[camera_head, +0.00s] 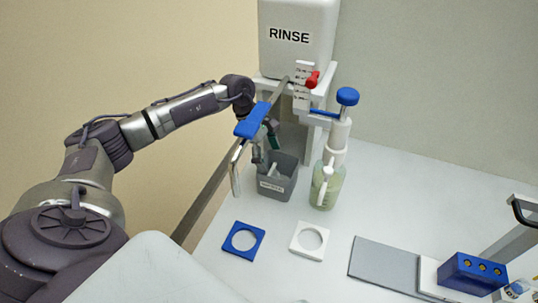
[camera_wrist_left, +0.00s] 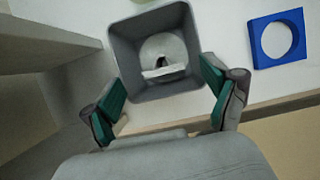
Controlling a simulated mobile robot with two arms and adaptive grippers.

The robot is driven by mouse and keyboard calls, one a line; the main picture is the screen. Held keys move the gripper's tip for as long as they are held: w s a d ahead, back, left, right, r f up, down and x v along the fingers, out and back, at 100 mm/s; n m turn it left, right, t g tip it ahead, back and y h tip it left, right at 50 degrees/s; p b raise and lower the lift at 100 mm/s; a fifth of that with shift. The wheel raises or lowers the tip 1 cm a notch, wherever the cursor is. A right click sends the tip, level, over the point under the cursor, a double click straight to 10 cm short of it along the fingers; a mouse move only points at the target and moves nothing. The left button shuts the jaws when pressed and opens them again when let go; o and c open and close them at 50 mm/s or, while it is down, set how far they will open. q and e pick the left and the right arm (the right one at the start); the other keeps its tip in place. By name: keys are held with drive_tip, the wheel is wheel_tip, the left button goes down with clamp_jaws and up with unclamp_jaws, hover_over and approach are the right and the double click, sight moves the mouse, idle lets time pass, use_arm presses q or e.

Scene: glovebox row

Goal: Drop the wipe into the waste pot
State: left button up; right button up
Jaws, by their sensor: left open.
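The waste pot is a grey square tub (camera_head: 284,190) with a small label on its front, on the white worktop below the rinse tank. In the left wrist view its open mouth (camera_wrist_left: 124,58) faces me. A crumpled-looking white piece, which looks like the wipe (camera_wrist_left: 164,71), lies inside the pot; a whitish round patch shows behind it. My left gripper (camera_head: 266,147) is over the pot's back left rim. My right gripper is not in view.
A white RINSE tank (camera_head: 298,52) with a red tap (camera_head: 312,79) stands behind. A pump bottle (camera_head: 327,185) stands right of the pot. A blue square ring (camera_head: 231,250), a white ring (camera_head: 297,249) and a grey plate (camera_head: 385,266) lie in front.

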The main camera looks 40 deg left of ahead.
use_arm(q)
drive_tip(key=shift+r+p, duration=0.5)
drive_tip(key=s+a+b, duration=0.3)
drive_tip(key=a, duration=0.9)
drive_tip(key=shift+r+b, duration=0.3)
drive_tip(key=shift+r, duration=0.15)
